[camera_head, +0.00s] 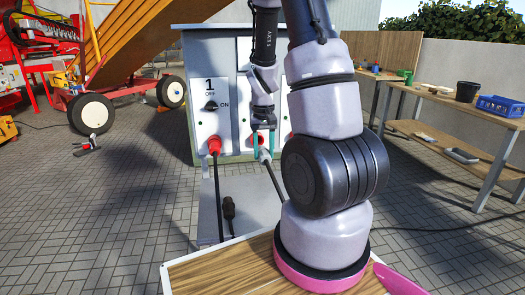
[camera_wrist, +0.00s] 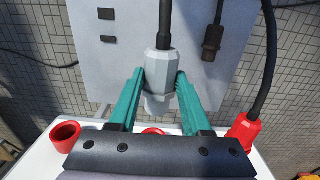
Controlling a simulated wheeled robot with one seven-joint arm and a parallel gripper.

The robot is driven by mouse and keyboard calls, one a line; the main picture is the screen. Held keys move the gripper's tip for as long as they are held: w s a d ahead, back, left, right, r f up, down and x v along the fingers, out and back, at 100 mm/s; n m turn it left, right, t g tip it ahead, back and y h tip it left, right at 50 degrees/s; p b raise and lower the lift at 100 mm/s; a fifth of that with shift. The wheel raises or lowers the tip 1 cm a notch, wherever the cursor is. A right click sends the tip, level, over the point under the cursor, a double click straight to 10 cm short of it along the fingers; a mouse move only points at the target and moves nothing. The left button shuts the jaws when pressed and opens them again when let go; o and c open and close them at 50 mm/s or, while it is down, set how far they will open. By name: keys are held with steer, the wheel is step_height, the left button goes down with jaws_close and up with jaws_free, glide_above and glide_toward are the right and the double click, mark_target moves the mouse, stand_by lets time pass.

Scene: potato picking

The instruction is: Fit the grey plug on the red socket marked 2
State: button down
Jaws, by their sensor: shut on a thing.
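The grey plug (camera_wrist: 158,66) is between the teal fingers of my gripper (camera_wrist: 160,82), its cable running away from the board. It also shows in the head view (camera_head: 265,156), below my gripper (camera_head: 264,141). The plug's front end points at the middle red socket (camera_wrist: 153,131), mostly hidden behind the plug and the gripper's dark body. I cannot tell whether plug and socket touch. The number over this socket is hidden by my arm; it stands beside the panel marked 1 (camera_head: 210,85).
A red plug (camera_head: 215,146) sits in the socket of panel 1, its black cable hanging down. Another red socket (camera_wrist: 66,136) is open and empty. A workbench (camera_head: 455,98) stands at the right.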

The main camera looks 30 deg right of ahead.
steer(key=shift+w+d, duration=0.3)
steer(key=shift+w, duration=0.6)
steer(key=shift+w+d, duration=0.25)
steer(key=shift+w, duration=0.7)
steer(key=shift+w+d, duration=0.3)
steer(key=shift+w, duration=0.6)
steer(key=shift+w+d, duration=0.1)
steer(key=shift+w, duration=0.2)
